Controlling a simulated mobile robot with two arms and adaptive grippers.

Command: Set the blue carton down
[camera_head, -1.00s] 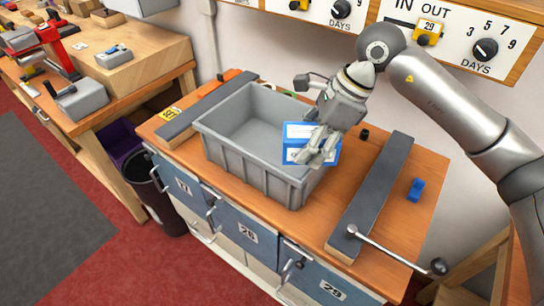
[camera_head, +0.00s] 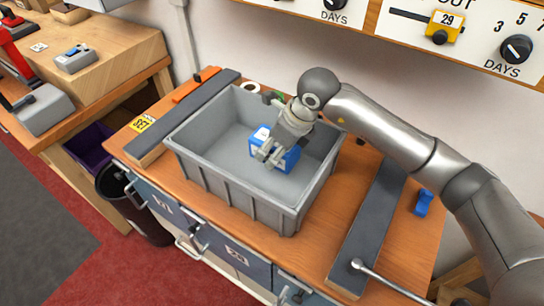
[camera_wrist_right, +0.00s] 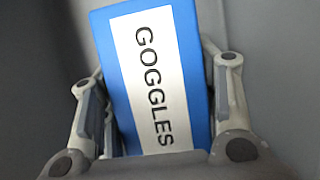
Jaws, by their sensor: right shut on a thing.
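The blue carton (camera_head: 287,158) has a white label; in the right wrist view the carton (camera_wrist_right: 186,40) reads GOGGLES. My right gripper (camera_head: 268,156) is shut on it, with a finger on either side of the carton in the wrist view. The carton is inside the grey bin (camera_head: 213,185), within its walls. I cannot tell whether its underside touches the bin floor, as the gripper and carton hide that spot. My left gripper is not in view.
The bin stands on a wooden bench between two dark rails, one left (camera_head: 180,118) and one right (camera_head: 370,225). A small blue piece (camera_head: 424,203) lies right of the right rail. The bin floor left of the carton is clear.

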